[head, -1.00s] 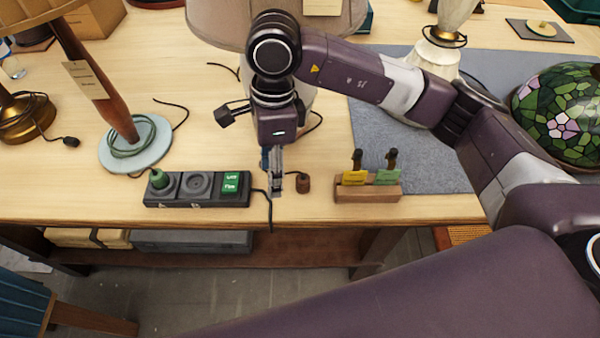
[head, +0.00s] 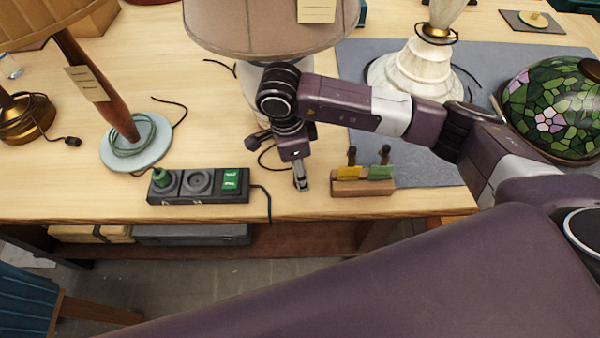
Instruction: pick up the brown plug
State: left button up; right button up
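My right gripper (head: 301,186) points down at the bench's front part, between the power strip and the small wooden block. The brown plug, seen on the bench top in the earlier frame, does not show now. The gripper's fingers cover the place where it stood. Whether the fingers are apart or closed on the plug cannot be made out. A dark cord (head: 266,160) curves on the bench just behind and left of the gripper. My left gripper is not in view.
A power strip (head: 214,199) with a green plug (head: 162,178) in its left socket lies left of the gripper. A wooden block (head: 362,188) holding yellow and green tags stands close on the right. A large shaded lamp (head: 270,30) stands behind.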

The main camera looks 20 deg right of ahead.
jog(key=shift+d+f, duration=0.15)
jog(key=shift+f, duration=0.9)
jog(key=c, duration=1.2)
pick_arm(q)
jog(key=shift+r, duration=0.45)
pick_arm(e)
jog(key=shift+c, duration=0.2)
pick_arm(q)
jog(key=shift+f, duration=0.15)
pick_arm(e)
jog(key=shift+r, duration=0.15)
